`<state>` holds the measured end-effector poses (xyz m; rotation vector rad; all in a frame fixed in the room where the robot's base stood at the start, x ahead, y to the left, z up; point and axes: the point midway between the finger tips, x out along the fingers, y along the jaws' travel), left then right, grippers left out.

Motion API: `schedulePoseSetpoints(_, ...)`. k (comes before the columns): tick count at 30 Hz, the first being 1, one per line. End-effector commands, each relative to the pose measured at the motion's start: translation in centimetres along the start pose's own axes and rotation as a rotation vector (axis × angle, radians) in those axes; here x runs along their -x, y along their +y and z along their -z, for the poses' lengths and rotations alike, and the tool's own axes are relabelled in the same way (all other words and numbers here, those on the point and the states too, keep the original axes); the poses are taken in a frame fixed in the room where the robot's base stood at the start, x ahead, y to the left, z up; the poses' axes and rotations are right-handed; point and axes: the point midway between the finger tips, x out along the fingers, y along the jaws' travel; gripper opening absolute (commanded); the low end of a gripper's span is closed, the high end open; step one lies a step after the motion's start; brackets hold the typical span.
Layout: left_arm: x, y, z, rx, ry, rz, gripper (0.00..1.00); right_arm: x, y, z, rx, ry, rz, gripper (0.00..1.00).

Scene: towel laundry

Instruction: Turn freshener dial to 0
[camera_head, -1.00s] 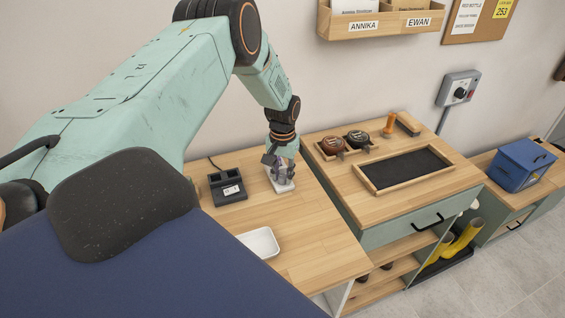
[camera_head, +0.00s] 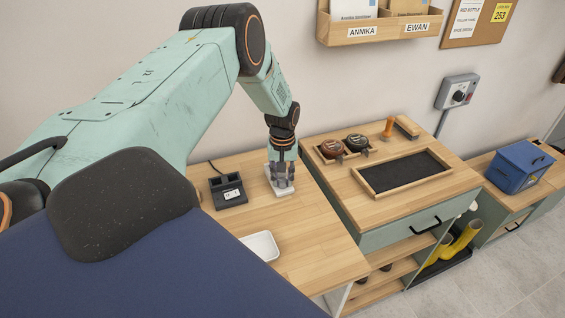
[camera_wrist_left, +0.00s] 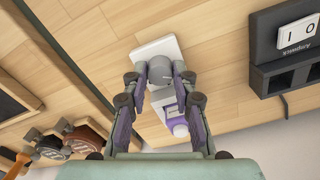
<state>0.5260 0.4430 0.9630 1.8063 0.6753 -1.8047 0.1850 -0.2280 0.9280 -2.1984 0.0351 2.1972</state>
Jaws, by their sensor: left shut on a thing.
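The freshener is a small white unit (camera_head: 284,191) lying on the wooden bench; in the left wrist view its white body (camera_wrist_left: 150,49) carries a round grey dial (camera_wrist_left: 160,70) and a purple-labelled part (camera_wrist_left: 178,122). My left gripper (camera_head: 282,180) points down over the unit. In the left wrist view its fingers (camera_wrist_left: 161,80) are closed on either side of the grey dial, with the fingertips at its rim. The dial's setting marks cannot be read. My right gripper is not in view.
A black device (camera_head: 228,190) with slots sits left of the freshener. A white tray (camera_head: 260,246) lies nearer. To the right are two round tins (camera_head: 331,148), a brush and a dark framed mat (camera_head: 405,170).

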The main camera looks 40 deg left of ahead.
Motion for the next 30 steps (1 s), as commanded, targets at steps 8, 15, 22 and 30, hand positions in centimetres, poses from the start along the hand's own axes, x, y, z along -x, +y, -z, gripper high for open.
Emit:
schedulePoseSetpoints(8,-0.3,-0.1,-0.3,0.0,-0.007,0.003,0.29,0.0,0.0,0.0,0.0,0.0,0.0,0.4)
schedulePoseSetpoints(15,-0.1,-0.1,-0.1,0.0,-0.003,0.001,0.5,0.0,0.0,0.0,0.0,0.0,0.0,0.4)
schedulePoseSetpoints(22,-0.1,0.0,0.0,0.0,-0.001,0.001,0.5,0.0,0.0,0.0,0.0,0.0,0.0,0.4)
schedulePoseSetpoints(30,2.0,0.1,0.1,0.0,0.002,-0.003,0.5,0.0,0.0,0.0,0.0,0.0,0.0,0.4)
